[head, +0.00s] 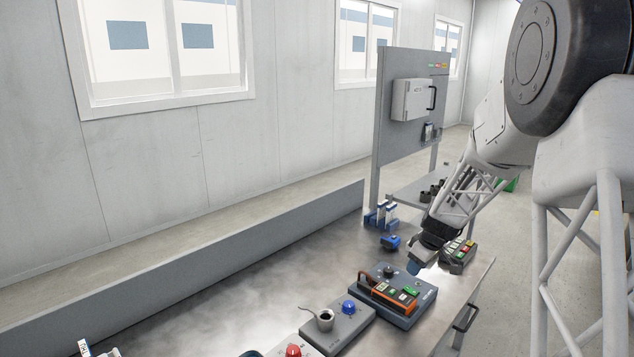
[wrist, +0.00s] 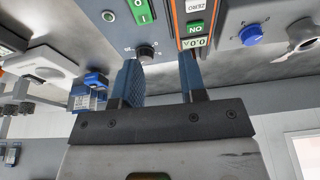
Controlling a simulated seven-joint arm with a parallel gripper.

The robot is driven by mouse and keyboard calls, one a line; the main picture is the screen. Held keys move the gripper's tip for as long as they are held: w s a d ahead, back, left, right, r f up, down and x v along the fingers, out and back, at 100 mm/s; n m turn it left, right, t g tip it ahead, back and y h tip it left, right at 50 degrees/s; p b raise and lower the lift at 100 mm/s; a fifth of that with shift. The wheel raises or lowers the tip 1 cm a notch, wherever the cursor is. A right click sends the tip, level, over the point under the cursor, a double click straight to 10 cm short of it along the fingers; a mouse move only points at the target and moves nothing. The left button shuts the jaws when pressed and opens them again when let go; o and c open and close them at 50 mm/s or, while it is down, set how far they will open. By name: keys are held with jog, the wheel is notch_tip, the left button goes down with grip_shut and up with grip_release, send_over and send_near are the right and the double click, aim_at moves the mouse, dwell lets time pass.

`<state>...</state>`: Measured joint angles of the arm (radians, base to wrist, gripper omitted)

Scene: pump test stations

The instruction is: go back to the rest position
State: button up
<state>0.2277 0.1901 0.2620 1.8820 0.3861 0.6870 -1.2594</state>
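My gripper (wrist: 160,78) shows two blue fingers in the wrist view, spread apart with nothing held between them. In the head view, my gripper (head: 415,266) is low over the bench, just behind the dark blue-grey station box (head: 425,308). That box carries a black knob (head: 389,271), which also shows beyond the fingers in the wrist view (wrist: 145,52). An orange-edged meter (head: 385,294) lies on the box; in the wrist view the meter (wrist: 194,42) lies beyond the right finger. I cannot tell whether the finger touches it.
A grey box with a blue knob (head: 348,308) and a red button (head: 293,350) are nearer. A box with coloured buttons (head: 458,255) stands close beside my gripper. A small blue part (head: 389,242) is behind. The metal bench (head: 240,300) is clear at left.

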jog(key=s+a+r+m, duration=0.1)
jog(key=s+a+r, duration=0.2)
jog(key=s+r, duration=0.35)
jog(key=s+a+r+m+h, duration=0.1)
jog(key=s+a+r+m, duration=0.2)
jog(key=s, duration=0.6)
jog(key=s+a+r, duration=0.3)
jog(key=s+r, duration=0.3)
jog(key=s, duration=0.1)
jog(key=s+a+m, duration=0.2)
jog(key=s, duration=1)
jog(key=s+a+r+m+h, duration=0.1)
jog(key=s+m, duration=0.1)
jog(key=s, duration=0.9)
jog(key=shift+s+a+m, duration=0.35)
jog(key=shift+a+m, duration=0.05)
jog(key=shift+r+h, duration=0.1)
jog(key=shift+h, duration=0.2)
